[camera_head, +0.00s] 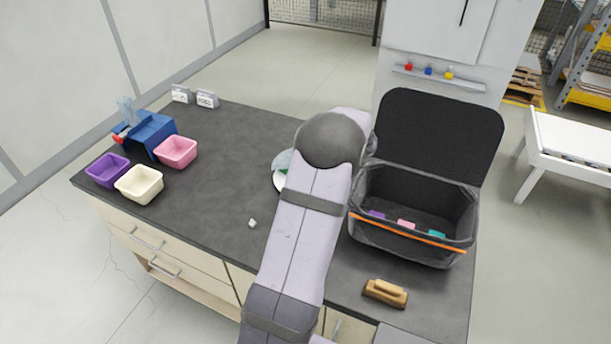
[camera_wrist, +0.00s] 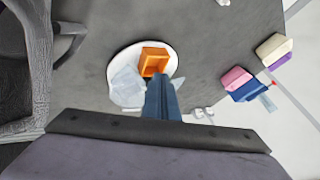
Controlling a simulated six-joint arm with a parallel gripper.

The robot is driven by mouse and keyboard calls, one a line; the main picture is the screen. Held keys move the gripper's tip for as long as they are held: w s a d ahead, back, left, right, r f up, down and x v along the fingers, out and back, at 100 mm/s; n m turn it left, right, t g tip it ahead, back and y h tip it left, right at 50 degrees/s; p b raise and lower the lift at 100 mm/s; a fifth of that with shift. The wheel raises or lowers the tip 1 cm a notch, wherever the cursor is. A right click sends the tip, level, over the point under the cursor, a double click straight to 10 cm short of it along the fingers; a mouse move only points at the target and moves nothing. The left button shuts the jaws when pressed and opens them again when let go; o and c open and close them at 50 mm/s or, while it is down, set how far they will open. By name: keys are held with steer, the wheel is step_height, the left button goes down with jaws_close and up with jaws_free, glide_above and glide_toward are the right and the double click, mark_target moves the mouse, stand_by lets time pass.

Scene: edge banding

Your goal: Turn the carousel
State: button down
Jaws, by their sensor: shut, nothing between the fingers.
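The carousel looks like a white round disc (camera_wrist: 171,58) on the dark worktop in the wrist view. An orange open box (camera_wrist: 154,62) and a translucent pale box (camera_wrist: 127,86) sit on it. In the head view only the left part of the disc (camera_head: 279,182) shows, with something pale and green on it; my arm hides the rest. My gripper (camera_wrist: 158,80) is shut and empty. Its blue-grey fingers appear over the disc's near edge, in front of the orange box. I cannot tell whether they touch anything. The gripper is hidden behind my arm in the head view.
An open black bag (camera_head: 414,247) with colored pieces stands right of my arm. A wooden block (camera_head: 385,292) lies in front of it. Purple (camera_head: 107,170), cream (camera_head: 139,183) and pink (camera_head: 176,151) bins and a blue device (camera_head: 147,133) stand left. A small white piece (camera_head: 252,223) lies mid-table.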

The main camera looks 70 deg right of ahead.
steer(key=shift+p+x, duration=1.75)
steer(key=shift+x, duration=3.05)
steer(key=b, duration=0.1)
steer(key=w+m+b, duration=0.1)
steer(key=b, duration=0.1)
steer(key=shift+f+h, duration=0.25)
steer(key=shift+h, duration=0.05)
steer(key=m+b, duration=0.1)
steer(key=w+m+g+h+b, duration=0.1)
steer(key=b, duration=0.1)
steer(key=shift+a+r, duration=0.15)
steer(key=shift+r, duration=0.2)
steer(key=shift+s+r, duration=0.2)
steer(key=shift+r, duration=0.1)
steer(key=p+v, duration=0.1)
steer(key=v, duration=0.8)
steer(key=shift+a, duration=0.25)
